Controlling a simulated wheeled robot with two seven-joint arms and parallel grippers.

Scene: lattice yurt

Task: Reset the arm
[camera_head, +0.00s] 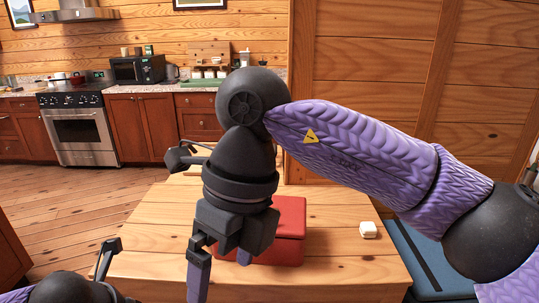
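My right arm reaches in from the right across the wooden table (340,275). Its gripper (221,272) points down near the table's middle, its two purple-tipped fingers apart with nothing visible between them. A red box (290,215) sits on the table just behind and to the right of this gripper, partly hidden by it. Part of my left gripper (107,262) shows at the lower left, cut off by the frame; its finger opening cannot be made out.
A small white block (368,229) lies on the table's right side. A blue padded surface (428,262) is beyond the table's right edge. A dark jointed part (184,157) shows behind my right wrist. A stove (78,130) and red-brown cabinets (140,127) stand at the back; the wooden floor at left is clear.

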